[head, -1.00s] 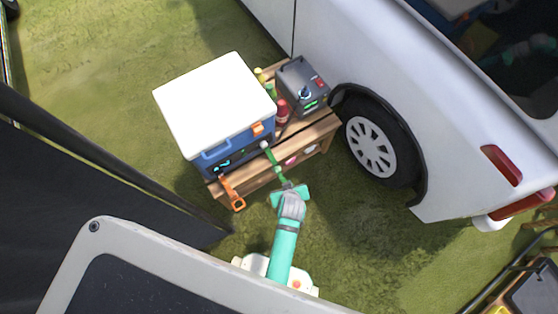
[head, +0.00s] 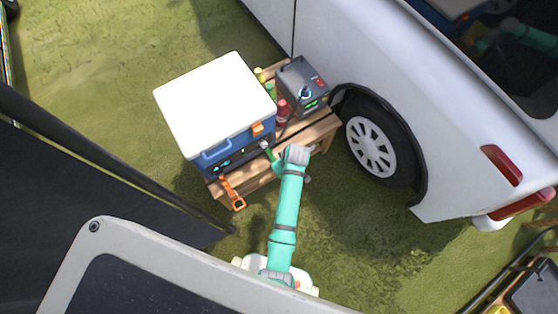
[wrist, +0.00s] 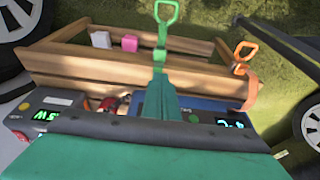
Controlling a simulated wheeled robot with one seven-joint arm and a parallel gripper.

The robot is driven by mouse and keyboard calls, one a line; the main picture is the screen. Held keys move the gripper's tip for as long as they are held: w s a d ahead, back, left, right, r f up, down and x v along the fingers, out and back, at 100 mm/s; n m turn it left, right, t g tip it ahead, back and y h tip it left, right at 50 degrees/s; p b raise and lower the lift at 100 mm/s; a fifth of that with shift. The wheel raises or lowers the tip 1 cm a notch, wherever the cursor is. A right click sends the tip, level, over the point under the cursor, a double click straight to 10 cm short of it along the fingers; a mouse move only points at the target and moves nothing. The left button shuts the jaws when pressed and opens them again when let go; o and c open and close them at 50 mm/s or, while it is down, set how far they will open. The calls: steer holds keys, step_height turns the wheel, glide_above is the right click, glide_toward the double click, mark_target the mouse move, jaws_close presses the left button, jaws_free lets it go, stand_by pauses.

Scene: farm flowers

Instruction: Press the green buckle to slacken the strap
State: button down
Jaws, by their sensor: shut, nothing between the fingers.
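The green strap (wrist: 162,35) runs over the front edge of the wooden bench, with a green pull loop (wrist: 166,12) hanging beyond it. The green buckle (wrist: 160,57) sits on this strap at the bench front in the wrist view. In the head view a short piece of the green strap (head: 267,152) shows beside the blue cooler (head: 240,145). My teal gripper (head: 279,166) is low over the bench front, close to the strap, shut and empty. My arm hides most of the strap and the fingertips there. I cannot tell whether the gripper touches the buckle.
An orange strap (head: 231,190) with a loop hangs at the cooler's left front. A grey power unit (head: 302,84) and bottles (head: 281,108) stand behind on the wooden bench (head: 317,132). A white vehicle (head: 400,100) closes off the right side. Grass is open at the front.

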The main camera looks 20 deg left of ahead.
steer(key=d+x, duration=0.1)
steer(key=x, duration=1.2)
steer(key=shift+s+f, duration=0.25)
steer(key=shift+f, duration=0.2)
steer(key=shift+a, duration=0.15)
